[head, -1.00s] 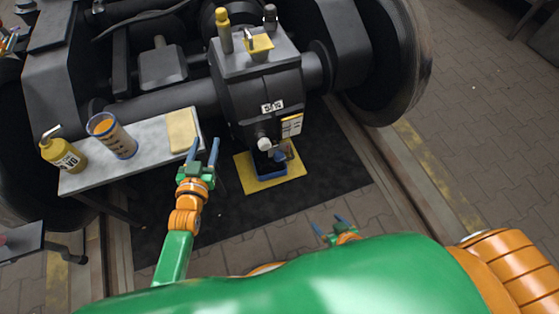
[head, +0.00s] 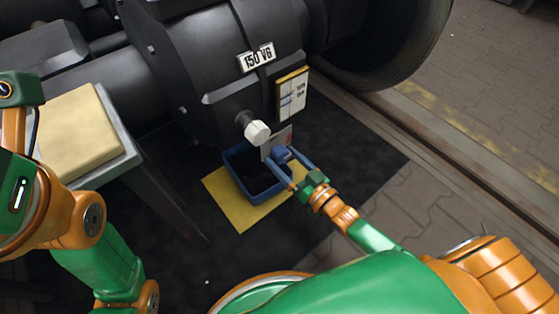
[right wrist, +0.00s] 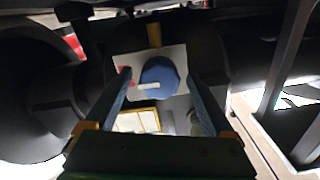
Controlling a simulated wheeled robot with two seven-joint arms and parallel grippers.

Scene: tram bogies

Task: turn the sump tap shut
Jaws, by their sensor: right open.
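The sump tap is a blue round knob (head: 281,154) in front of a pale plate (head: 272,143), low on the dark gearbox (head: 205,60). In the right wrist view the knob (right wrist: 160,74) carries a white bar (right wrist: 147,86) that points left, near a red mark (right wrist: 124,72) on the plate (right wrist: 174,56). My right gripper (head: 280,159) is open, with its fingers reaching to either side of the knob. In the right wrist view the gripper (right wrist: 160,82) shows a gap between each finger and the knob. My left arm shows at the left; its gripper is out of view.
A blue tray (head: 229,161) stands on a yellow mat (head: 218,190) under the tap. A white-capped fitting (head: 257,132) juts out just left of the tap. A bench (head: 124,158) with a yellow cloth (head: 78,133) stands at the left. Open paving (head: 480,160) lies to the right.

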